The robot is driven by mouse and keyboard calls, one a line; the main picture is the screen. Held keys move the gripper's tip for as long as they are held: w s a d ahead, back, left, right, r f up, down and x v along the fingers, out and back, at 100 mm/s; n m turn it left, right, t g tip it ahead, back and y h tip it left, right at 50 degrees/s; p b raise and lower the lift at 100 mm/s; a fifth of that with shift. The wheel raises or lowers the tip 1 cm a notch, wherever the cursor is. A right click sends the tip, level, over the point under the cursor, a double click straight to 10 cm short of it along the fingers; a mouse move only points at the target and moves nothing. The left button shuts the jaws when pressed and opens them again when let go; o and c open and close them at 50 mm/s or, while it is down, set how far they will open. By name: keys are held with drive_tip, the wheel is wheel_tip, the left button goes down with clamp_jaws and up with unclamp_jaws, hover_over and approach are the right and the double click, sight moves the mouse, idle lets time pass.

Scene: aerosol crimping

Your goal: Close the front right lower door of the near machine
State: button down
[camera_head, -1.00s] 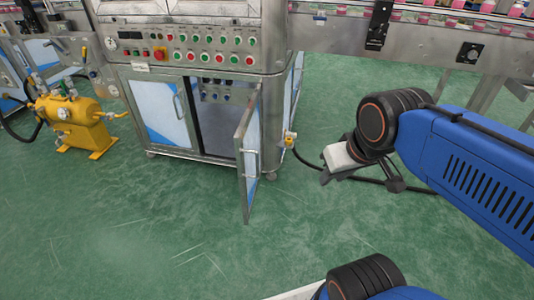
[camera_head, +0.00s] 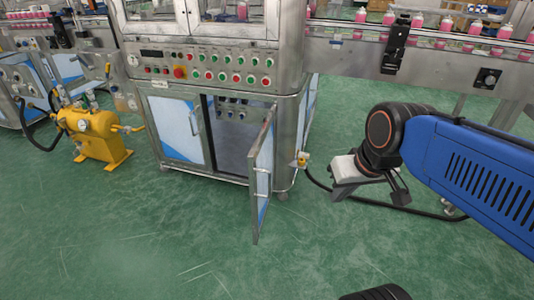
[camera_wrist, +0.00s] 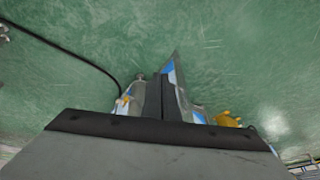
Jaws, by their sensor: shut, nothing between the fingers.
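The near machine (camera_head: 222,70) stands at the centre of the head view. Its front right lower door (camera_head: 261,180) is swung wide open towards me from the right side of the opening, leaving the dark cabinet inside exposed. The door also shows in the wrist view (camera_wrist: 173,78), just beyond the fingers. My gripper (camera_wrist: 152,98) is shut and empty, seen at the bottom of the wrist view. In the head view it hangs to the right of the door, apart from it, with its fingertips hard to make out.
The front left lower door (camera_head: 177,128) is closed. A yellow tank unit (camera_head: 100,138) stands at the left. A black hose (camera_head: 318,184) runs along the floor from a yellow fitting (camera_head: 302,159) beside the door. A conveyor (camera_head: 440,60) spans the right.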

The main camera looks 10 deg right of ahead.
drive_tip(key=w+a+m+g+y, duration=0.1)
drive_tip(key=w+a+m+y, duration=0.2)
drive_tip(key=w, duration=1.1)
drive_tip(key=m+t+y, duration=0.1)
drive_tip(key=m+y, duration=0.1)
drive_tip(key=y, duration=0.3)
approach(257, 150)
wheel_tip(257, 150, down, 4)
drive_tip(key=w+a, duration=0.1)
drive_tip(key=a, duration=0.1)
drive_tip(key=shift+w+a+r, duration=0.1)
drive_tip(key=shift+w+a, duration=0.4)
drive_tip(key=shift+a, duration=0.35)
drive_tip(key=shift+a, duration=0.15)
